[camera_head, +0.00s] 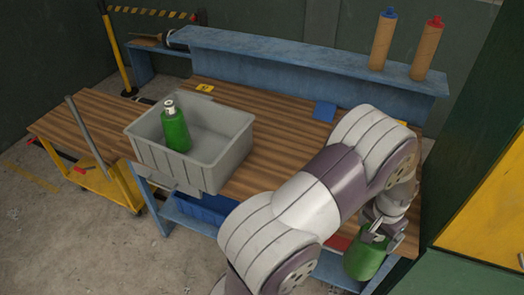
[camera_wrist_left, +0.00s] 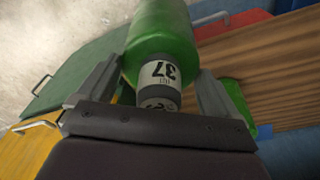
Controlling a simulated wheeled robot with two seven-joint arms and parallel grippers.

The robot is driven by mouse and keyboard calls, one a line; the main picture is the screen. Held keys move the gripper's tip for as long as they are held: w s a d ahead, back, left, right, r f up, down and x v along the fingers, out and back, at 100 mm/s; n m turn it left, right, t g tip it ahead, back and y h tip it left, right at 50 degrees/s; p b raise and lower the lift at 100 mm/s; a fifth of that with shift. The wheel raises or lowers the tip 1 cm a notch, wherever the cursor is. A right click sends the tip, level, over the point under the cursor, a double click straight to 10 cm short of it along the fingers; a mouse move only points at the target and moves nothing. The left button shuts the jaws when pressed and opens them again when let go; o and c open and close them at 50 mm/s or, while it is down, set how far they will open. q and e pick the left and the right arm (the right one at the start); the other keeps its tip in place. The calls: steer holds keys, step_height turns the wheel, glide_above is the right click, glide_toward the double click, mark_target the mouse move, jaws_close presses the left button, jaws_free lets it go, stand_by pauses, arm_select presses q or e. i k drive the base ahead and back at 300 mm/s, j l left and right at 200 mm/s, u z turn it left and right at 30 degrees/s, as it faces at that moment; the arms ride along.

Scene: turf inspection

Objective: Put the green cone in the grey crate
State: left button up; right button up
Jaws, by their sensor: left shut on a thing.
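My left gripper (camera_head: 374,232) is at the lower right of the head view, shut on a green bottle-shaped thing (camera_head: 366,262) with a rounded body. In the left wrist view this green bottle (camera_wrist_left: 162,35) has a grey neck with a white label reading 37, between the two fingers. I see no clear cone shape. The grey crate (camera_head: 160,158) stands on the wooden bench, left of my arm and well away from the gripper. Another green bottle (camera_head: 176,131) with a pale top stands upright in it. My right gripper is not in view.
A blue shelf (camera_head: 300,62) runs along the back of the bench, with two brown tubes, one blue-capped (camera_head: 383,40) and one red-capped (camera_head: 428,48). A yellow cart (camera_head: 100,185) stands at left. A green patch (camera_wrist_left: 240,105) shows beyond a finger. Bench right of the crate is mostly clear.

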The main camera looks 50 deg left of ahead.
mark_target(212, 159)
steer(key=k+j+u, duration=0.1)
steer(key=k+j, duration=0.25)
steer(key=j, duration=0.3)
steer(key=k+j+u, duration=0.15)
steer(key=j, duration=0.15)
steer(key=k+j+u, duration=0.1)
steer(key=j, duration=0.2)
steer(key=k+j, duration=0.2)
steer(key=j, duration=0.15)
steer(key=k+j+u, duration=0.15)
steer(key=j, duration=0.2)
steer(key=k+j+u, duration=0.1)
steer(key=j, duration=0.25)
